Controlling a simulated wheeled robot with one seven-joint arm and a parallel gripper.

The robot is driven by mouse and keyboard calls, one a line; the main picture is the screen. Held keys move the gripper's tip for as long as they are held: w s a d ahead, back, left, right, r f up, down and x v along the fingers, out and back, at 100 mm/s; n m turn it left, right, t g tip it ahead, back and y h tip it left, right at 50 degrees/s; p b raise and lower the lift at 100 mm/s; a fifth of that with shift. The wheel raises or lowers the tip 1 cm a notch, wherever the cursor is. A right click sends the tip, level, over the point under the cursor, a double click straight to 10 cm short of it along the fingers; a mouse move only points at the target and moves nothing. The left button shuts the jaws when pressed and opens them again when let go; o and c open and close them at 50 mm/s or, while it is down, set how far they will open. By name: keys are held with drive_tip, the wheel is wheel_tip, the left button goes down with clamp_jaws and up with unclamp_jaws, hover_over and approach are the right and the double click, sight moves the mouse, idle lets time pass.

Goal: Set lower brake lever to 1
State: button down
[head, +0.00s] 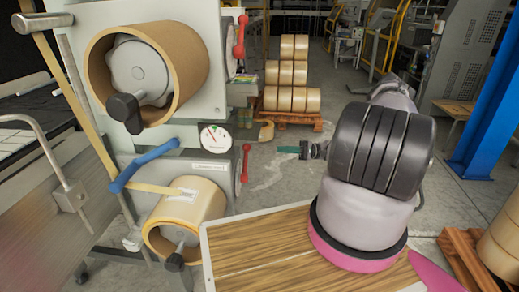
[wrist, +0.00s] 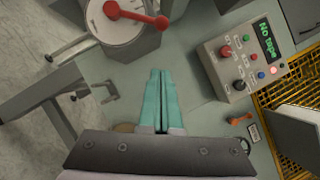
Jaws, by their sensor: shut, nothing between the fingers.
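The lower brake lever (head: 246,163) is a red handle on the right side of the machine, beside the lower tape roll (head: 190,210). It stands roughly upright; its setting mark is not readable. The upper brake lever (head: 240,37) is a similar red handle above it. My gripper (head: 284,150) is to the right of the lower lever, apart from it, with teal fingers pointing left. In the wrist view my gripper (wrist: 160,75) is shut and empty. A red lever (wrist: 135,14) shows there at the upper left, apart from the fingers; I cannot tell which lever it is.
A control box (wrist: 242,60) reads "No tape". A wooden tabletop (head: 260,255) lies in front. A pallet (head: 290,117) of tape rolls and a blue post (head: 490,100) stand behind.

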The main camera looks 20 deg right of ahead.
drive_tip(key=s+r+x, duration=0.1)
drive_tip(key=s+x, duration=0.1)
drive_tip(key=x, duration=1)
drive_tip(key=shift+s+a, duration=0.2)
drive_tip(key=shift+r, duration=0.15)
